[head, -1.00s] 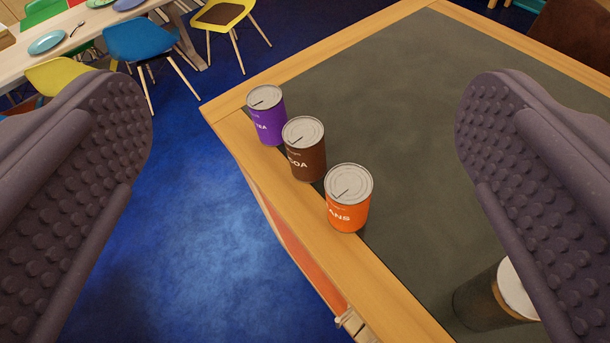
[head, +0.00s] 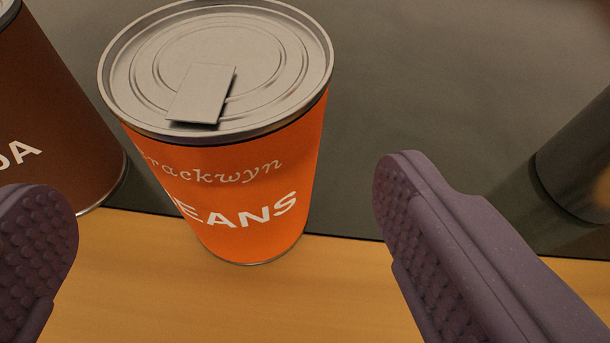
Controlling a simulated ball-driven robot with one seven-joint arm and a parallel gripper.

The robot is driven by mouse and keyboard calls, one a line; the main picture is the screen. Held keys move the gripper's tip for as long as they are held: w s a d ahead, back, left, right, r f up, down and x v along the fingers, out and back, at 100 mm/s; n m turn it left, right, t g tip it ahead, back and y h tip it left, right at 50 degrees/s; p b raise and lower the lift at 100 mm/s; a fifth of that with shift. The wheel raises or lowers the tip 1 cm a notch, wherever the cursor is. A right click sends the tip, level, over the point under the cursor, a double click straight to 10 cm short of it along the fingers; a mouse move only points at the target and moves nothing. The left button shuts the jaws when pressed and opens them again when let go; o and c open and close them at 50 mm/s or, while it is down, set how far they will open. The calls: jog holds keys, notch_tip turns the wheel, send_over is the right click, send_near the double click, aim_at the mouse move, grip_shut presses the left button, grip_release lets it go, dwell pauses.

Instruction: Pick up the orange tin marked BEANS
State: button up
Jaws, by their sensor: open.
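The orange tin marked BEANS (head: 255,190) stands upright on the edge of the table, partly on the wooden border and partly on the dark top. Its grey lid with a pull tab faces up toward me. My gripper (head: 225,210) is open and empty. Its two purple, studded fingers show on either side of the tin, nearer to me than the tin, and neither appears to touch it. The left finger is partly cut off by the picture's edge. The first letter of BEANS is hard to see around the tin's curve.
A brown tin (head: 50,110), lettering ending in DA or OA, stands close to the left of the orange tin. A dark cylindrical thing (head: 585,165) stands at the right, partly out of view. The dark table top (head: 440,90) behind the orange tin is clear.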

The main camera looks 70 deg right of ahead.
jog(key=b+x, duration=0.2)
jog(key=x, duration=0.5)
jog(key=shift+d+f, duration=0.15)
jog(key=shift+f, duration=0.05)
jog(key=c, duration=1)
jog(key=shift+r, duration=0.1)
jog(key=shift+c, duration=0.5)
jog(key=shift+r, duration=0.1)
